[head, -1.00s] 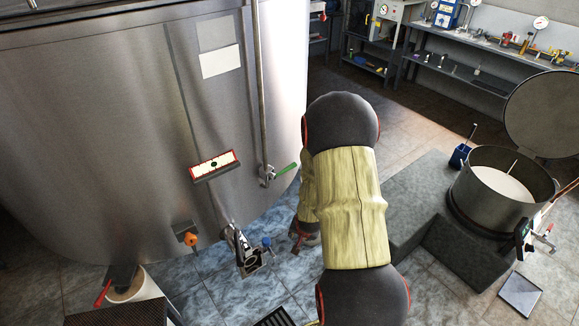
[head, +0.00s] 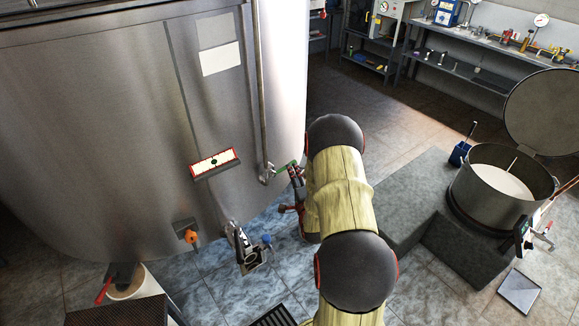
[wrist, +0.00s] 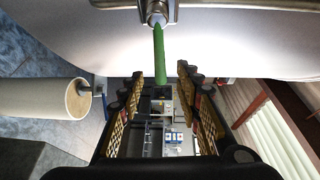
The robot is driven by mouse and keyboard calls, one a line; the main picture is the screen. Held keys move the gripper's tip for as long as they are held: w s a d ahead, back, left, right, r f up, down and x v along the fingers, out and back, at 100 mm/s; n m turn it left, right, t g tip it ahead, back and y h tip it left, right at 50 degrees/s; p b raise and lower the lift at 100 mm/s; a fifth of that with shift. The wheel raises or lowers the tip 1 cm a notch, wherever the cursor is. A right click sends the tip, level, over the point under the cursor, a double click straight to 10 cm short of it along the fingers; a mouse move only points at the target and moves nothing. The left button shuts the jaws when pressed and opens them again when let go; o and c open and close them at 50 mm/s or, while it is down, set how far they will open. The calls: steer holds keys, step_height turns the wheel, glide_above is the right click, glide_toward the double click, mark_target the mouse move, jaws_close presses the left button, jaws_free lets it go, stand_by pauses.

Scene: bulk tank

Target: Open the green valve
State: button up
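The green valve handle (head: 286,167) sticks out from a metal valve body (head: 266,174) on the front of the steel tank, at the foot of a vertical pipe. In the wrist view the green handle (wrist: 160,55) hangs from its metal fitting (wrist: 157,14) and points in between the fingers. My gripper (head: 296,180) is at the outer end of the handle, partly hidden by my arm. In the wrist view my gripper (wrist: 160,95) is open, one finger on each side, with a gap between the handle and each finger.
The steel tank (head: 110,130) fills the left. An open round vat (head: 500,190) stands on a grey step at right. Shelves line the back.

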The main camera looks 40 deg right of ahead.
steer(key=shift+b+x, duration=0.5)
steer(key=shift+x, duration=2.6)
steer(key=shift+c, duration=1.1)
jaws_close()
steer(key=shift+s, duration=0.1)
